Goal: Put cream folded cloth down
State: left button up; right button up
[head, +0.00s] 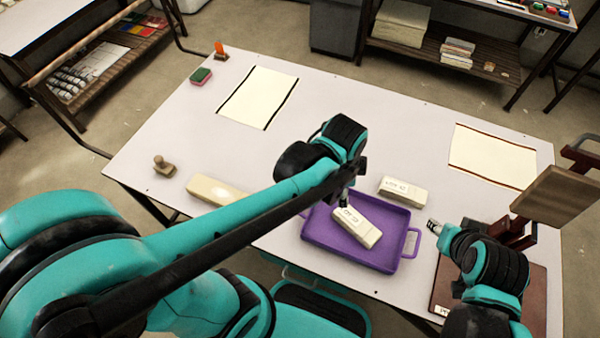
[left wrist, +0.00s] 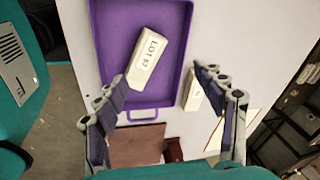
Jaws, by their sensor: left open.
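A cream folded cloth (head: 357,227) with printed lettering lies in the purple tray (head: 412,245). In the left wrist view the same cloth (left wrist: 150,58) reads "LOT 57" and lies slanted on the tray floor. A second cream folded cloth (head: 402,190) with lettering lies on the table just behind the tray. It is partly hidden by a finger in the left wrist view (left wrist: 191,92). My left gripper (head: 346,196) is over the tray by the first cloth, its fingers (left wrist: 162,80) spread and empty. My right gripper (head: 433,225) is right of the tray; its fingers are too small to judge.
A long cream piece (head: 213,190) and a wooden stamp (head: 163,166) lie at left. Two flat bordered cream sheets (head: 259,97) (head: 493,157) lie farther back. A green and red sponge (head: 201,75) sits at back left. A brown board (head: 535,285) and wooden stand (head: 557,195) are at right. The table's back middle is clear.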

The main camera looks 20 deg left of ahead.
pick_arm(q)
jog(key=s+a+r+n+t, duration=0.2)
jog(key=a+n, duration=0.3)
jog(key=n, duration=0.2)
jog(key=s+a+r+n+t, duration=0.3)
jog(key=a+n, duration=0.3)
jog(key=n, duration=0.1)
jog(key=shift+r+n+y, duration=0.25)
jog(key=shift+n+y, duration=0.05)
jog(key=shift+y, duration=0.1)
